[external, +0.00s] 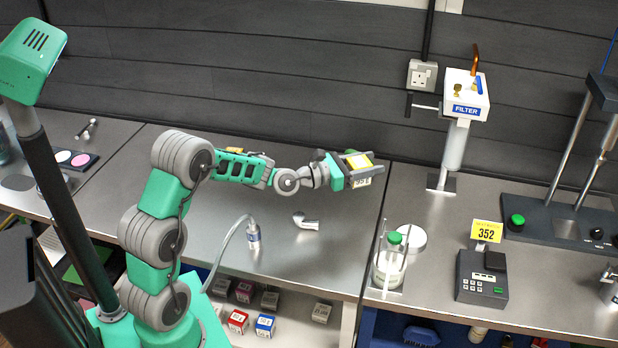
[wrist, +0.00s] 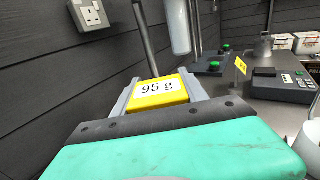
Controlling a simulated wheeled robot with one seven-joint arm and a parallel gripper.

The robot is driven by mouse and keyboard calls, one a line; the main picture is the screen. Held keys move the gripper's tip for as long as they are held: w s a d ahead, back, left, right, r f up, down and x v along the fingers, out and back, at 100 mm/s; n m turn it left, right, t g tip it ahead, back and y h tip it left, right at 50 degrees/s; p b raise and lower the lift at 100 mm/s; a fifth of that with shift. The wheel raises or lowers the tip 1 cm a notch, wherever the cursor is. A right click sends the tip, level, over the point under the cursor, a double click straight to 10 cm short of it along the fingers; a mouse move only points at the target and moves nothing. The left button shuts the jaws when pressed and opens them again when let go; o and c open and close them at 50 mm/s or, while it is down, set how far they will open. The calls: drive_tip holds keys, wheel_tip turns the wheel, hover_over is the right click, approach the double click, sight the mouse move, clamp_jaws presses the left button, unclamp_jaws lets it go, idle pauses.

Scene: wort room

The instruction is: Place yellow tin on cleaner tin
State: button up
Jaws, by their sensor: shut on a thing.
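My gripper (external: 363,165) is shut on the yellow tin (external: 359,161) and holds it in the air above the right part of the middle steel bench. In the wrist view the yellow tin (wrist: 158,99) sits between the two grey fingers of my gripper (wrist: 157,92). It has a white label reading "95 g". I cannot pick out the cleaner tin for certain. Several small labelled tins stand on the shelf under the bench, among them a red one (external: 237,321) and a blue one (external: 265,325). Their labels are too small to read.
A hose nozzle (external: 254,236) and a metal elbow (external: 305,220) are on the middle bench (external: 330,256). To the right are a filter (external: 465,100), a green-capped jar (external: 390,262), a white lid (external: 411,239) and a meter (external: 481,279) with a yellow 352 sign.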

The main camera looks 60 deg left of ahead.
drive_tip(key=w+d+m+g+h, duration=0.15)
drive_tip(key=w+d, duration=0.25)
drive_tip(key=d, duration=0.5)
drive_tip(key=w+d+m+h, duration=0.1)
drive_tip(key=w+d+h, duration=0.15)
drive_tip(key=d, duration=0.55)
drive_tip(key=p, duration=0.1)
hover_over(421, 234)
wheel_tip(421, 234, down, 11)
drive_tip(key=shift+d+r, duration=0.1)
drive_tip(key=shift+r, duration=0.1)
drive_tip(key=shift+f, duration=0.2)
drive_tip(key=o, duration=1.5)
drive_tip(key=shift+c, duration=0.2)
drive_tip(key=shift+r, duration=0.1)
